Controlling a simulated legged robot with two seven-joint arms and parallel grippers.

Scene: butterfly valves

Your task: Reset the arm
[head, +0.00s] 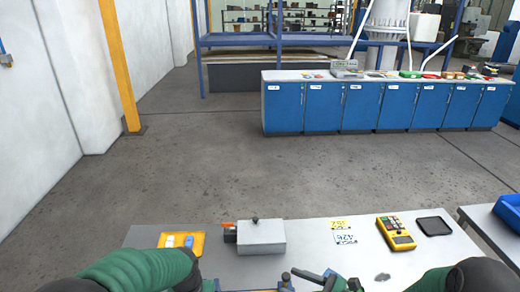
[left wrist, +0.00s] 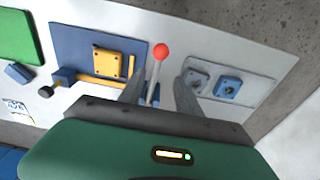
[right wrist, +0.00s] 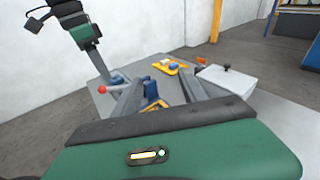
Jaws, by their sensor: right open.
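My right gripper (head: 322,277) is at the bottom middle of the head view, over the near edge of the table (head: 290,262). In the right wrist view the right gripper (right wrist: 162,77) has its fingers apart with nothing held between them. My left gripper (left wrist: 162,70) also has its fingers apart. A grey lever with a red ball (left wrist: 162,50) shows between and beyond them; I cannot tell if they touch it. A yellow valve block (left wrist: 107,64) on a blue plate is left of the lever. The left arm (right wrist: 78,30) points down toward the table in the right wrist view.
A grey box (head: 261,237) with a black knob and a yellow tray (head: 202,240) with small blocks stand on the table. A yellow handheld device (head: 396,234) and a black pad (head: 434,226) lie at right. Blue cabinets (head: 358,108) stand beyond open floor.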

